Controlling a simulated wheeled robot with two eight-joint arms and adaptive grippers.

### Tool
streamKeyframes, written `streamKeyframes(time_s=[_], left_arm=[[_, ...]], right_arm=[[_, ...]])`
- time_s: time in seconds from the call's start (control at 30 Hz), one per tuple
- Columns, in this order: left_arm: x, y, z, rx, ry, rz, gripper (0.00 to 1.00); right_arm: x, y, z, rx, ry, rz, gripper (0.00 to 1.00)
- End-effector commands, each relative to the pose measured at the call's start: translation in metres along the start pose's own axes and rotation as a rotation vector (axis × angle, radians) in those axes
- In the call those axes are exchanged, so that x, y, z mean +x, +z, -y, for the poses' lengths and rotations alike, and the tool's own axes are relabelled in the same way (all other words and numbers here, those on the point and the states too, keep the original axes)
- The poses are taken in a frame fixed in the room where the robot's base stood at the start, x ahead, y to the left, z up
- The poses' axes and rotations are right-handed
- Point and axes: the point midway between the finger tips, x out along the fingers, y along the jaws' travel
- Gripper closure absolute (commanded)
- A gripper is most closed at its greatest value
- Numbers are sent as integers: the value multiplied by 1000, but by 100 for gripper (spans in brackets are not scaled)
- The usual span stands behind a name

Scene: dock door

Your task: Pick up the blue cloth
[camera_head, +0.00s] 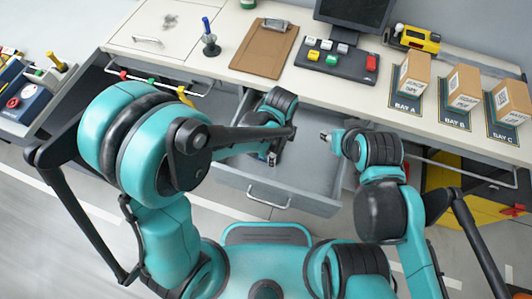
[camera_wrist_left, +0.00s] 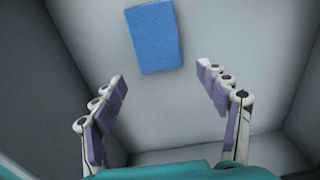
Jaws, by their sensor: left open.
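The blue cloth (camera_wrist_left: 153,38) lies flat on the bottom of the open grey drawer (camera_head: 310,184). In the left wrist view it is at the top middle, beyond my fingertips. My left gripper (camera_wrist_left: 162,80) is open and empty, with its fingers spread on either side below the cloth and not touching it. In the head view my left gripper (camera_head: 271,159) reaches down into the drawer, and the cloth cannot be made out there behind the arm. My right gripper (camera_head: 325,136) is over the right part of the drawer, away from the cloth; its fingers are too small to read.
The drawer's walls (camera_wrist_left: 282,45) stand close around my left gripper. The worktop above holds a brown clipboard (camera_head: 264,48), a button panel (camera_head: 338,60), a blue marker in a stand (camera_head: 209,38) and boxes on bay mats (camera_head: 463,88). Bare floor lies at lower left.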

Motion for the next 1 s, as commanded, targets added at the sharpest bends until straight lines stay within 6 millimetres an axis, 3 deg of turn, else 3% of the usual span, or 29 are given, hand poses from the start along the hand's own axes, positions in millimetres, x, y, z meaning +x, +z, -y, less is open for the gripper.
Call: streamKeyframes(time_s=[0.03, 0.17, 0.4, 0.47, 0.6, 1.0], left_arm=[[13, -2, 2, 1, 0, 0, 26], [31, -2, 2, -1, -1, 0, 26], [32, -2, 2, -1, -1, 0, 26], [32, -2, 2, -1, -1, 0, 39], [32, -2, 2, -2, -1, 0, 75], [30, -2, 2, -2, -1, 0, 75]], right_arm=[[8, 5, 0, 0, 0, 0, 60], [14, 10, 0, 0, 0, 0, 60], [13, 9, 0, 0, 0, 0, 60], [13, 9, 0, 0, 0, 0, 60], [13, 9, 0, 0, 0, 0, 60], [12, 8, 0, 0, 0, 0, 60]])
